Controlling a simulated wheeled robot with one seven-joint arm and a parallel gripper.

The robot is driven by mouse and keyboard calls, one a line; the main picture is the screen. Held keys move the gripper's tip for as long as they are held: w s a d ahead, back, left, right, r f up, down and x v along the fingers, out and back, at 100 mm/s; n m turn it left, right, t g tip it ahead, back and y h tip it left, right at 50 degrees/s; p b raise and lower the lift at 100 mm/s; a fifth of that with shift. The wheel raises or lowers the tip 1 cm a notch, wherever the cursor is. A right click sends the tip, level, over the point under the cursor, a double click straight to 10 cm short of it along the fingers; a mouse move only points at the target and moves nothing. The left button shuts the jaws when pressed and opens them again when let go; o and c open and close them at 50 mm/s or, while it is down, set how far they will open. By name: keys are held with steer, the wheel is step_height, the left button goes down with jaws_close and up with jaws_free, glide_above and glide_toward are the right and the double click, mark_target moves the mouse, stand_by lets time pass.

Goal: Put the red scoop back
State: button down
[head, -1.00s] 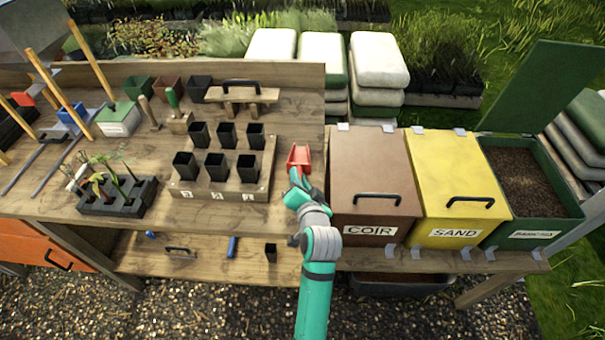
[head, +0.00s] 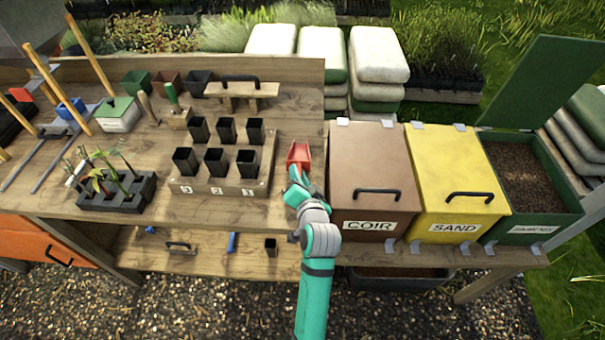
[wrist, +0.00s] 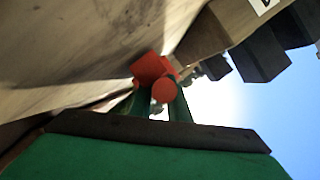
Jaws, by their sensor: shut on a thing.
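The red scoop (head: 299,154) is at the right end of the bench top, just left of the brown COIR bin. My gripper (head: 297,184) is shut on it from the front side. In the wrist view the red scoop (wrist: 153,69) sits between the fingertips of my gripper (wrist: 160,98), with its round red end facing the camera. The scoop is close to the wooden bench surface; I cannot tell whether it touches it. Part of its handle is hidden by the fingers.
The closed COIR bin (head: 372,171) stands close on the right, then the closed SAND bin (head: 455,180) and an open green bin (head: 581,211). A wooden block (head: 262,186) with several black pots stands close on the left. A lower shelf (head: 205,262) runs beneath.

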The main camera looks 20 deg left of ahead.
steer(key=shift+f, duration=0.15)
steer(key=c, duration=1.6)
jaws_free()
steer(key=shift+f, duration=0.1)
steer(key=shift+s+d, duration=0.1)
steer(key=v, duration=1)
steer(key=shift+a, duration=0.25)
steer(key=shift+s+d+r, duration=0.3)
steer(key=shift+s, duration=0.05)
